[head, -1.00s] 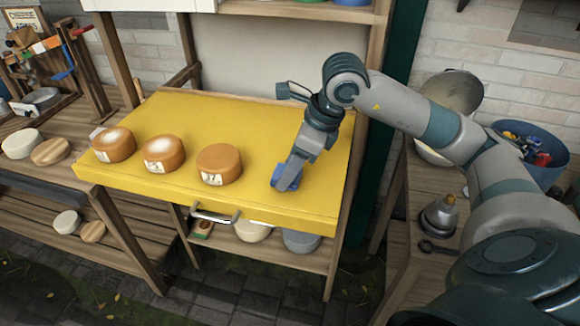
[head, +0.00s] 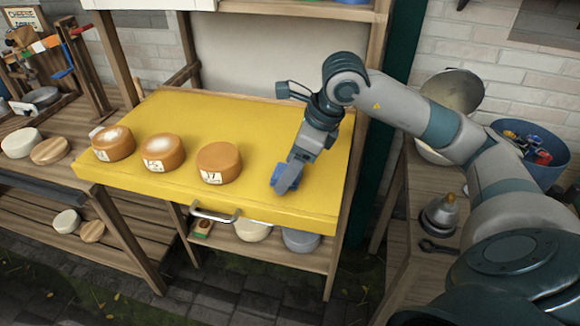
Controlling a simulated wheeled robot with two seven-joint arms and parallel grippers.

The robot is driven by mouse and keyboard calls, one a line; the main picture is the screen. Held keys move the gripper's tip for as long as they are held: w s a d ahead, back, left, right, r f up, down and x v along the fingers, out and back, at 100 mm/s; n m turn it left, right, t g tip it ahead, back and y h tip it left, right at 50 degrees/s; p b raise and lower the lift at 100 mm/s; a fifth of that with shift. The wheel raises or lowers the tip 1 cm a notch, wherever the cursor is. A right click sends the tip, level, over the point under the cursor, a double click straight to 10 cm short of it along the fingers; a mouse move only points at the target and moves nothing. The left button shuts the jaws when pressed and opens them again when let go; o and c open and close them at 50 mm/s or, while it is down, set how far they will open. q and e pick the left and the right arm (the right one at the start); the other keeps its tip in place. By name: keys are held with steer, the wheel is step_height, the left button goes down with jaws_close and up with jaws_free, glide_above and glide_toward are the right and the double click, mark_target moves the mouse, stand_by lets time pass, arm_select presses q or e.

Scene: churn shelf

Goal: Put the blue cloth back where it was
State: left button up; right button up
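The blue cloth (head: 279,172) is a small blue patch at the right part of the yellow shelf top, mostly hidden behind my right gripper's fingers. My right gripper (head: 286,182) points down at the yellow surface, right at the cloth. A grey finger is in front of the cloth, and the view is too small to tell whether the fingers grip it. My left gripper is out of view.
Several orange cheese wheels stand on the yellow top (head: 255,120), the nearest being a wheel (head: 219,163) left of my gripper. A metal handle (head: 215,215) is on the front edge. A blue bucket (head: 540,165) stands on the right bench.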

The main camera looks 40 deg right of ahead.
steer(key=shift+r, duration=0.15)
steer(key=shift+s+d+r, duration=0.1)
steer(key=shift+d+r, duration=0.1)
steer(key=shift+r, duration=0.4)
steer(key=shift+s+d+r, duration=0.15)
steer(key=shift+s+r, duration=0.05)
steer(key=shift+r, duration=0.35)
arm_select(q)
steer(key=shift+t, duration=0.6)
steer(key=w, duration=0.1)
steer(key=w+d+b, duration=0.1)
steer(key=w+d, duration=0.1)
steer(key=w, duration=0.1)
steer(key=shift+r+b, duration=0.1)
steer(key=shift+b, duration=0.2)
arm_select(e)
steer(key=v, duration=0.9)
steer(key=shift+r, duration=0.25)
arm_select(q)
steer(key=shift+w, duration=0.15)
arm_select(e)
steer(key=shift+s, duration=0.15)
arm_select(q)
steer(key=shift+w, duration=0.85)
